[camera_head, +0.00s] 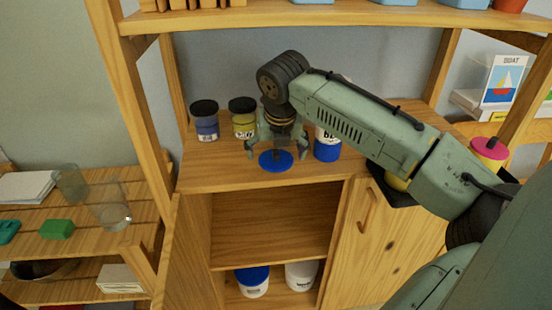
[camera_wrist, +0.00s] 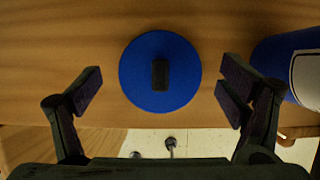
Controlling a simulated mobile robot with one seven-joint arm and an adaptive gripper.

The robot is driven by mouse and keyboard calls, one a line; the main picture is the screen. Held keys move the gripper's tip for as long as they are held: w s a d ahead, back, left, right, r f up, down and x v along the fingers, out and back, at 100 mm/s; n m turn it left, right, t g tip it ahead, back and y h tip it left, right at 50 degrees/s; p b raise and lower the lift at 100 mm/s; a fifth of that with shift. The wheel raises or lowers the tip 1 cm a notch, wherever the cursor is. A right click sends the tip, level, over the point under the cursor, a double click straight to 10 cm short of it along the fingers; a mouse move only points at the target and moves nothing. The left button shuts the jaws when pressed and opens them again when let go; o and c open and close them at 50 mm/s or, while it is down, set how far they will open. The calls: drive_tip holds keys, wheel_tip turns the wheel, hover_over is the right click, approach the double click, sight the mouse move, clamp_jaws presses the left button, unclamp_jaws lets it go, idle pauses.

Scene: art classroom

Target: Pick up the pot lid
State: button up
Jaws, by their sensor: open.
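The pot lid (camera_head: 276,161) is a round blue disc lying flat on the wooden cabinet top. In the wrist view the lid (camera_wrist: 135,92) shows a dark block-shaped knob (camera_wrist: 160,75) at its middle. My gripper (camera_head: 276,150) is above the lid, pointing down. In the wrist view my gripper (camera_wrist: 156,92) is open, with one finger on each side of the lid and a gap between each finger and the lid's rim. Nothing is held.
A blue-and-white pot (camera_head: 327,148) stands just right of the lid; it also shows beside my right finger (camera_wrist: 290,62). Yellow (camera_head: 244,124) and blue (camera_head: 206,127) dark-capped jars stand to the left. A shelf (camera_head: 330,18) hangs above. The cabinet top's front edge (camera_head: 230,184) is near.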

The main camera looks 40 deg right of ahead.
drive_tip(key=c, duration=1.5)
